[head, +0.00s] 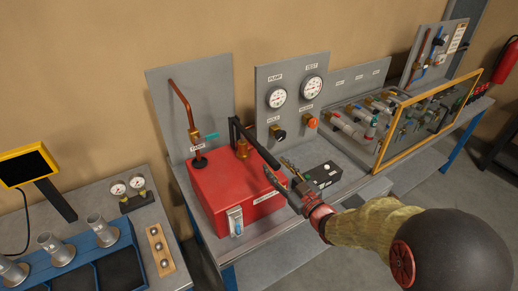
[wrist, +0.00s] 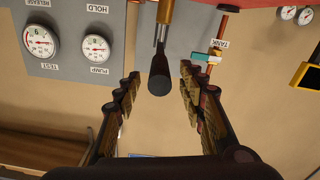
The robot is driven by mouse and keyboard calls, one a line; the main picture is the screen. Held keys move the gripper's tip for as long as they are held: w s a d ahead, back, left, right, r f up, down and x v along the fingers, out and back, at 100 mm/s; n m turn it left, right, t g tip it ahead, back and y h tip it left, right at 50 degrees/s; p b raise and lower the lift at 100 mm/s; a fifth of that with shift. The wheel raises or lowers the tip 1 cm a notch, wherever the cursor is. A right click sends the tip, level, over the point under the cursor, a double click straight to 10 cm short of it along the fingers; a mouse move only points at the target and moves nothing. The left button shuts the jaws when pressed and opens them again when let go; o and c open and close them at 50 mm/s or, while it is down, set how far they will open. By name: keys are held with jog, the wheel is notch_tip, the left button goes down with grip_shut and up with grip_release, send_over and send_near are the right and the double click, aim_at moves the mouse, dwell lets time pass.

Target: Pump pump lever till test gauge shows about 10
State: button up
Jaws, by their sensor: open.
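The pump lever (head: 257,146) is a black bar. It slopes down to the right from a brass post on the red pump tank (head: 215,192). My gripper (head: 285,178) is open at the lever's free end. In the wrist view, the lever's dark rounded end (wrist: 160,82) lies between the spread fingers of my gripper (wrist: 160,88), with a gap on both sides. The test gauge (head: 313,88) is the right dial on the grey panel. It also shows, inverted, in the wrist view (wrist: 40,41); its needle is too small to read surely.
The pump gauge (head: 277,97) is left of the test gauge, above a black knob (head: 279,134) and an orange knob (head: 311,122). A black switch box (head: 320,178) sits on the bench close to my gripper. A yellow-framed guard (head: 428,122) stands to the right.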

aim_at(264, 154)
jog(key=shift+x, duration=4.35)
jog(key=shift+r, duration=0.1)
jog(key=shift+c, duration=0.5)
grip_shut()
